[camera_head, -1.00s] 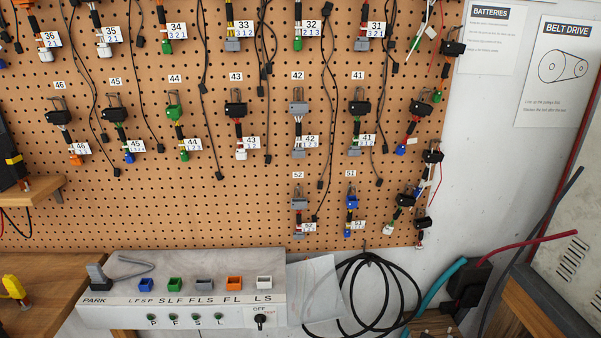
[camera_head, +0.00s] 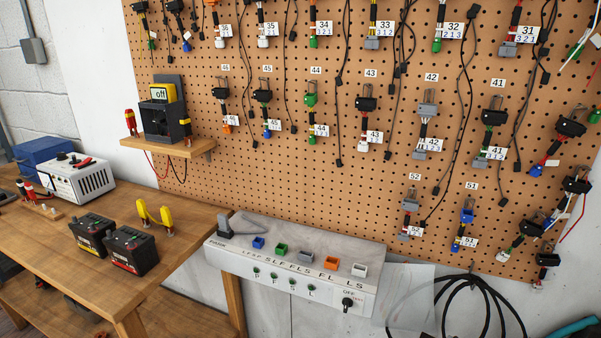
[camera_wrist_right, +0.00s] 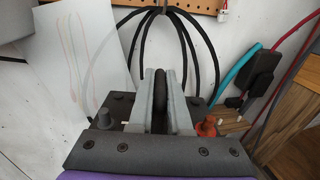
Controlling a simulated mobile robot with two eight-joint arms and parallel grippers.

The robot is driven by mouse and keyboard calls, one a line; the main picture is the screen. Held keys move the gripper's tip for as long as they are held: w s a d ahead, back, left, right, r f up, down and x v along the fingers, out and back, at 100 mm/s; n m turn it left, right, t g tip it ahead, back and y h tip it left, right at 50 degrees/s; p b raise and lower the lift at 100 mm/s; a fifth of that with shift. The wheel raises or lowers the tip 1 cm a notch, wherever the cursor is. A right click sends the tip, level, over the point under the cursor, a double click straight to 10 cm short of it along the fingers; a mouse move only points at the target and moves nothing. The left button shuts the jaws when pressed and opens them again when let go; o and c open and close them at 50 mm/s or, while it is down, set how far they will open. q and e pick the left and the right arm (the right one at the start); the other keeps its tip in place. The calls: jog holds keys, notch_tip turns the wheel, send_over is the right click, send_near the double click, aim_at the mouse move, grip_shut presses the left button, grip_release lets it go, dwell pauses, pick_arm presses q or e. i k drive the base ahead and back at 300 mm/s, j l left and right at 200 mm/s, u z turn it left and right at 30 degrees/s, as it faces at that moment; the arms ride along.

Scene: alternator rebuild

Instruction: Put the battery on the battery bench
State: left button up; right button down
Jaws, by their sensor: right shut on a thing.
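My right gripper (camera_wrist_right: 166,78) is shut on the black handle of a dark battery (camera_wrist_right: 121,104) in the right wrist view. The battery has a grey post on its left and a red one on its right. My fingers and palm hide much of it. In the head view a wooden bench (camera_head: 62,262) stands at the left, and I take it for the battery bench. A battery with a yellow label (camera_head: 92,238) and one with a red label (camera_head: 132,252) stand side by side near its right end. My left gripper is in neither current view.
Yellow clamps (camera_head: 154,217), a white charger box (camera_head: 77,180) and a blue box (camera_head: 45,152) are on the bench. A grey test panel (camera_head: 300,262) adjoins its right side. Bare wood lies in front of the batteries. Black cable loops (camera_head: 440,305) hang at the right.

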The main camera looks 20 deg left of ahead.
aim_at(66, 231)
jog(key=u, duration=0.45)
jog(key=k+l+u, duration=0.1)
jog(key=u, duration=0.8)
jog(key=k+u, duration=0.1)
jog(key=u, duration=0.35)
